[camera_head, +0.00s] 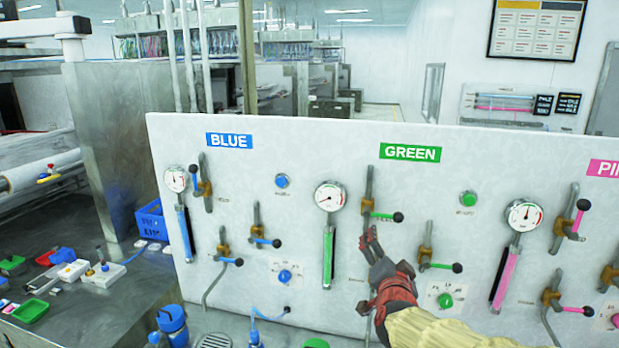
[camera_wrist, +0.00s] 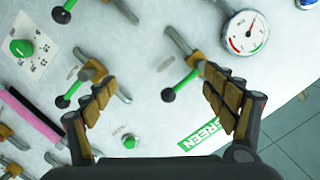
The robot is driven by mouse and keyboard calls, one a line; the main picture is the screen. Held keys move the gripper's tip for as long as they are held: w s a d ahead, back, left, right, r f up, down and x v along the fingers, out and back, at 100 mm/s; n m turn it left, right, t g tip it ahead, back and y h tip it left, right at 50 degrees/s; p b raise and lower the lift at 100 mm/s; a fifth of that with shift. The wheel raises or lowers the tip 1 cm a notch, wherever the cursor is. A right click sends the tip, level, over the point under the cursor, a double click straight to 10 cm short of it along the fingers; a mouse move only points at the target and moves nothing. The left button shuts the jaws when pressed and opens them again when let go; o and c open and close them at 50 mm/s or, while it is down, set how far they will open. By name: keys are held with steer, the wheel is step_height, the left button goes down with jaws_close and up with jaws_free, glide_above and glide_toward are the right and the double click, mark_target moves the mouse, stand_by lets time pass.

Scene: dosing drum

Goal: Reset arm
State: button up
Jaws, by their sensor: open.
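My gripper (camera_head: 367,273) is in front of the white panel, below the GREEN label (camera_head: 410,153). Its fingers are spread and nothing is between them; in the wrist view (camera_wrist: 157,80) both brown padded fingers stand wide apart. A green lever with a black knob (camera_head: 385,216) sits on the panel just above my gripper. In the wrist view a green lever (camera_wrist: 182,84) shows between the fingers, with no visible contact; its depth is hard to judge. Another green lever (camera_head: 440,266) is to the right of my gripper.
The panel (camera_head: 300,140) also carries a green-column gauge (camera_head: 331,197), blue levers (camera_head: 264,241) on the left and pink levers (camera_head: 578,218) on the right. A counter with coloured trays (camera_head: 31,310) stands at left. A blue bottle (camera_head: 172,325) is low in front.

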steer(key=s+a+f+n+g+y+b, duration=0.1)
steer(key=s+a+f+n+g+y, duration=0.6)
steer(key=s+f, duration=0.5)
steer(key=s+d+f+n+g+h+b, duration=0.1)
steer(key=s+f+n+b, duration=0.1)
steer(key=s, duration=0.9)
steer(key=s+d+f+n+g+h+b, duration=0.1)
steer(key=s+b, duration=0.3)
steer(key=s, duration=0.8)
steer(key=shift+s+d+f+n+g+h+b, duration=0.15)
steer(key=shift+s+f+n+g+h+b, duration=0.2)
steer(key=shift+f+g+h, duration=0.3)
steer(key=shift+w+r, duration=0.1)
steer(key=shift+w, duration=0.05)
